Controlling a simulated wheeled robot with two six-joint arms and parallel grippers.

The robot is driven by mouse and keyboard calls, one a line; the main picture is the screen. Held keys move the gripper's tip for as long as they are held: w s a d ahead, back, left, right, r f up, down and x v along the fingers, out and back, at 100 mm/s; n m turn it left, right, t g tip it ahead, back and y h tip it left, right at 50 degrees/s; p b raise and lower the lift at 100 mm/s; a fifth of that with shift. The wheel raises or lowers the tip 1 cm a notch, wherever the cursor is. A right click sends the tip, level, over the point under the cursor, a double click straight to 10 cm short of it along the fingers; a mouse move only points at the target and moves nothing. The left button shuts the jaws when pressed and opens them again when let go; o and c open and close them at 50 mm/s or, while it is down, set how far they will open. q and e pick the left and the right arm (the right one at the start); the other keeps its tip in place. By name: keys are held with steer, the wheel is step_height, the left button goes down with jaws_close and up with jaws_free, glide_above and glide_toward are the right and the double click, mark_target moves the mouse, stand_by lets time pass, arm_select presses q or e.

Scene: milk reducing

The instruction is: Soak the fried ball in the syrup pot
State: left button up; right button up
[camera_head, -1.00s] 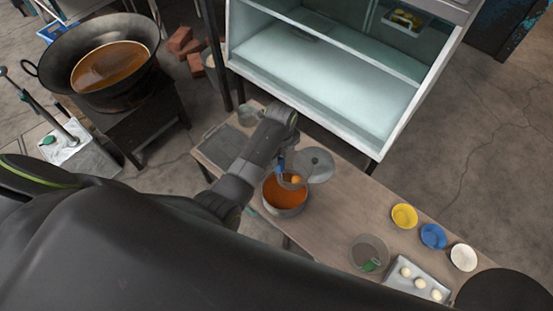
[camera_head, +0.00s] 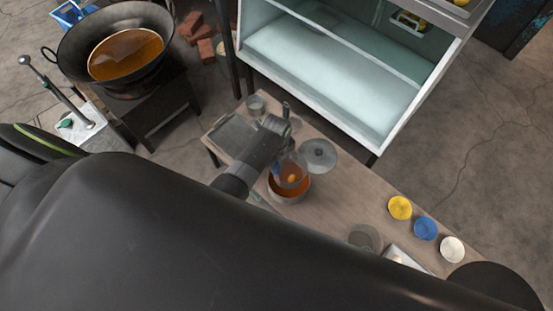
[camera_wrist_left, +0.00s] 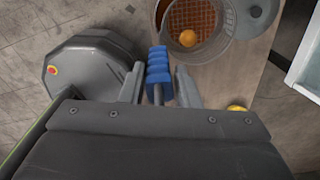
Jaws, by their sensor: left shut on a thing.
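My left gripper (camera_head: 282,138) is shut on the blue handle of a strainer (camera_wrist_left: 158,68). The strainer's mesh basket (camera_wrist_left: 187,14) holds one round orange-brown fried ball (camera_wrist_left: 188,38). In the head view the ball (camera_head: 291,178) shows over the mouth of the syrup pot (camera_head: 290,199), a metal pot with orange-brown syrup. The basket overlaps the pot opening; I cannot tell whether it touches the syrup. My right gripper is not in view.
A round grey lid (camera_head: 319,155) lies beside the pot on the wooden table (camera_head: 345,207). A grey tray (camera_head: 232,134) and a glass (camera_head: 256,104) are at the left end. Yellow (camera_head: 400,207), blue (camera_head: 425,228) and white (camera_head: 452,249) bowls stand to the right. A glass cabinet (camera_head: 335,70) stands behind.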

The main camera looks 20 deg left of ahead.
mark_target(277, 179)
arm_select(q)
step_height(277, 179, down, 3)
steer(key=b, duration=0.2)
steer(key=shift+b, duration=0.3)
step_height(277, 179, down, 9)
steer(key=b, duration=0.6)
steer(key=shift+r, duration=0.1)
steer(key=shift+f, duration=0.25)
stand_by(6.0)
